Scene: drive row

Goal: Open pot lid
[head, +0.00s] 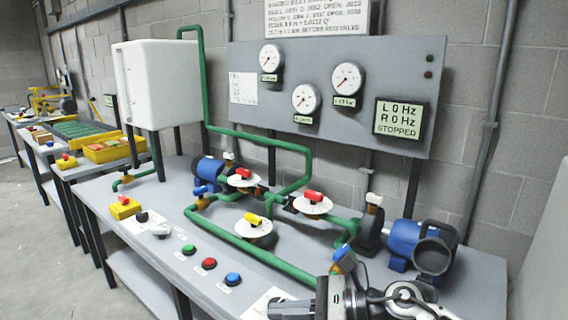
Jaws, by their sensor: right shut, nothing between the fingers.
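I cannot make out a pot with a lid for certain. On the front left of the grey bench (330,262) sit a small black knob (142,217) and a pale rounded piece (160,231) on a white label; whether either is a lid is too small to tell. My right gripper (276,311) is low at the bottom edge, above the bench front, pointing left. It is shut and empty, apart from the knobs and to the right of the push buttons. A white card (256,300) shows partly behind it. My left gripper is out of view.
Green, red and blue buttons (209,264) line the bench front, with a yellow emergency-stop box (124,207) to the left. Green pipes (245,250), valves with white discs (312,204) and blue pumps (408,240) fill the middle. The gauge panel's display (398,119) reads STOPPED.

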